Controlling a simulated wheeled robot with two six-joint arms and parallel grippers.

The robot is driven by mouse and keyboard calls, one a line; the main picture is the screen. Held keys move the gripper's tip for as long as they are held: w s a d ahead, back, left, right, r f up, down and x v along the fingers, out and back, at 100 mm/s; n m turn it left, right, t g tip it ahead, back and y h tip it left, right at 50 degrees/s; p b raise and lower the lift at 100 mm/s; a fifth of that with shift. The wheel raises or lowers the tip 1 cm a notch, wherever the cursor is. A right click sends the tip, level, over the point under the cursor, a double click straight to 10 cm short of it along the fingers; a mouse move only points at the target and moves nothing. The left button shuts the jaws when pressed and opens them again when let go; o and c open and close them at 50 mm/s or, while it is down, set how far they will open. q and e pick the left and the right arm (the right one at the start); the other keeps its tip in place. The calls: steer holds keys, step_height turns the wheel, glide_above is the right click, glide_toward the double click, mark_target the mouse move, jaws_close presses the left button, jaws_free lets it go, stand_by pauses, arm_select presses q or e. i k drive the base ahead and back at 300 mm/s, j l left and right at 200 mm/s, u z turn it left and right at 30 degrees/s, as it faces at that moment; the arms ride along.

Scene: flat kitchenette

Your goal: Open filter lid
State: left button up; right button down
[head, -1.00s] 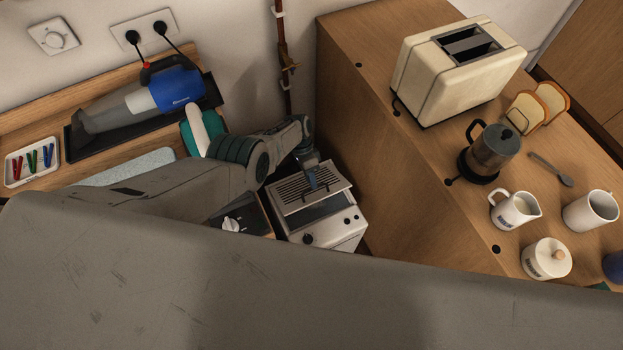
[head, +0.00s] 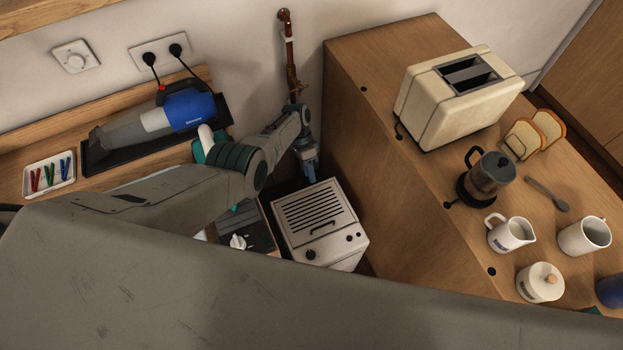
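The filter unit (head: 340,247) is a pale metal box low down between the counters. Its slotted filter lid (head: 330,192) lies flat on top and looks closed, with a small dark handle near the front edge. My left gripper (head: 311,178) points down just behind the lid's back edge, in the head view. I see no lid part between its fingers, and their gap cannot be made out. Whether it touches the lid is unclear. My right gripper is not in view.
A wooden cabinet (head: 365,160) stands close on the right, with a toaster (head: 430,110) and coffee pot (head: 490,175) on it. A pipe (head: 290,55) runs down the wall behind. A hand vacuum (head: 150,128) lies on the left shelf. A dark knobbed unit (head: 258,236) adjoins the filter unit.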

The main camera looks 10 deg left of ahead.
mark_target(308, 216)
steer(key=k+l, duration=0.8)
steer(key=l, duration=0.1)
